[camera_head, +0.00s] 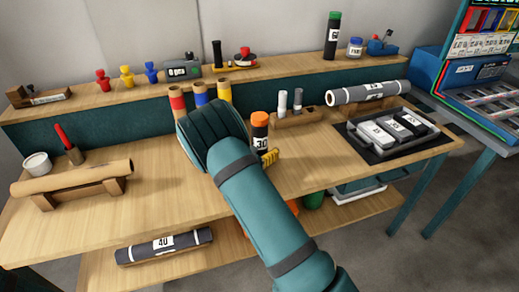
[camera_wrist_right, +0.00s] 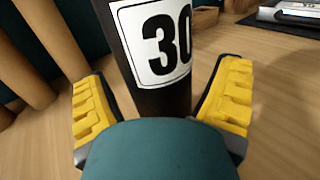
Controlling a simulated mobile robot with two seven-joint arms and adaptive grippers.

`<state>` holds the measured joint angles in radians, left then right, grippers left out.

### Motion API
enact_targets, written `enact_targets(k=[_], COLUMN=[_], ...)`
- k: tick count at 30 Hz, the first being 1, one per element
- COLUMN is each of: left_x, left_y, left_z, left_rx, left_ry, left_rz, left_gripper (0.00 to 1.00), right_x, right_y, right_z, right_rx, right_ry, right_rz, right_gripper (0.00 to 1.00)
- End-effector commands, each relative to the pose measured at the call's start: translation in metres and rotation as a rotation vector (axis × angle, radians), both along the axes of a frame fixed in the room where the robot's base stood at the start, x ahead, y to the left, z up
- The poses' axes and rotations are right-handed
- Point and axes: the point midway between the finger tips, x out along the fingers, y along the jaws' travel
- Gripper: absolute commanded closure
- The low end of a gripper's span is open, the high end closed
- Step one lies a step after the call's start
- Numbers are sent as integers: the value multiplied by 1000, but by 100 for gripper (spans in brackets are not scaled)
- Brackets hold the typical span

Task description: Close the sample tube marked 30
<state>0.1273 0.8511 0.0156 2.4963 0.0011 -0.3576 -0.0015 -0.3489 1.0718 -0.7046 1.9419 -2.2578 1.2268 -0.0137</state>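The sample tube marked 30 (camera_head: 261,143) stands upright on the bench, dark with a white label. An orange cap (camera_head: 259,118) sits at its top; I cannot tell whether it is fully seated. My right gripper (camera_head: 266,157) is low at the tube, its hand partly hidden behind my own arm. In the right wrist view, the tube (camera_wrist_right: 150,95) stands between the two yellow fingers of the right gripper (camera_wrist_right: 163,85). The fingers are spread, with a narrow gap seen on the right side. The cap is outside that view. My left gripper is not in view.
Brown rolls with red, blue and yellow ends (camera_head: 200,98) stand close left of the tube. A wooden block (camera_head: 297,118) with two small tubes is behind right. A grey tray (camera_head: 392,135) lies at right, a brown roll (camera_head: 70,178) at left. The front bench middle is clear.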

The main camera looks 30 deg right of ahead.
Motion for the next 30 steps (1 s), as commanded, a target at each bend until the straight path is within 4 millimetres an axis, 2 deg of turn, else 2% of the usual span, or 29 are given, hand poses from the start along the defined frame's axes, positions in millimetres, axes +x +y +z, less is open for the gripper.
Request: enact_targets(k=[5, 8, 21, 24, 30], left_x=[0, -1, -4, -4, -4], left_y=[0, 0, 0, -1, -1], left_z=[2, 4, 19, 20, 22], left_rx=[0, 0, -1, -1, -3], left_ry=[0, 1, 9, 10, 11], left_rz=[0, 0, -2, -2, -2], left_gripper=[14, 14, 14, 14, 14], right_x=[0, -5, -59, -67, -76], right_y=[0, 7, 72, 83, 92], right_z=[3, 4, 4, 3, 3], right_rx=[0, 1, 0, 0, 0], right_ry=[0, 1, 4, 1, 0], right_rz=[0, 2, 3, 3, 1], right_gripper=[11, 11, 11, 11, 11])
